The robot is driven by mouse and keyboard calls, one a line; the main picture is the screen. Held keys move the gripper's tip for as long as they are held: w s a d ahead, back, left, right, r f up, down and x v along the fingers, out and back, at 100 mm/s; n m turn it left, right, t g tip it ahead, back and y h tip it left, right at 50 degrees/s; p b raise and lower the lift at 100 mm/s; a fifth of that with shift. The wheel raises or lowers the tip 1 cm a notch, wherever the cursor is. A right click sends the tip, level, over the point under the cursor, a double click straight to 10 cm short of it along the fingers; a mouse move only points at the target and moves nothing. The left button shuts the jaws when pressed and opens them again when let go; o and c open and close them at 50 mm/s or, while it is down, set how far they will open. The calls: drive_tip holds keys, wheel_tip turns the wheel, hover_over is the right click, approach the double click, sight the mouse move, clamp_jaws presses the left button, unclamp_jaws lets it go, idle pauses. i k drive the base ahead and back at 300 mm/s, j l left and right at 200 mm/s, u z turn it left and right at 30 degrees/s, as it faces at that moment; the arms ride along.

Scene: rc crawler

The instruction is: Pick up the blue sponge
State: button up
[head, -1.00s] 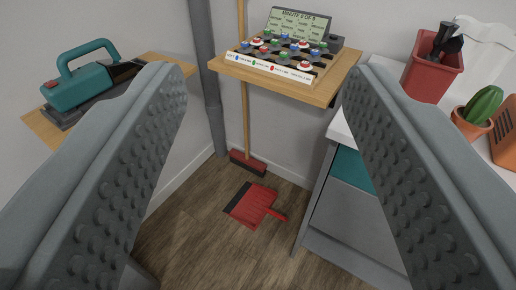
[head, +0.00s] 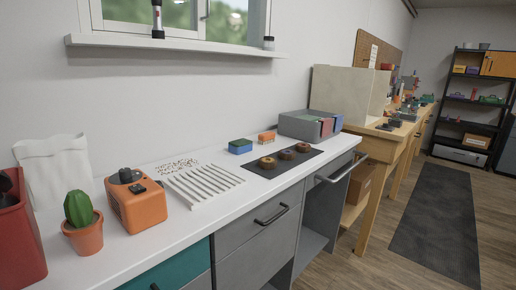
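The blue sponge (head: 240,149) is a small blue block with a green top. It lies on the white counter (head: 150,262), toward the back near the wall, left of the grey bin and behind the dark mat. Nothing covers it. My gripper does not show in the head view now, so I cannot see its fingers or whether they hold anything.
A small orange-topped object (head: 268,136) lies just right of the sponge. A white slatted rack (head: 203,184), a dark mat with several brown rings (head: 288,155), a grey bin (head: 300,127), an orange box (head: 137,205) and a potted cactus (head: 82,233) share the counter.

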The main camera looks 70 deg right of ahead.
sight(240, 147)
drive_tip(key=z, duration=1.9)
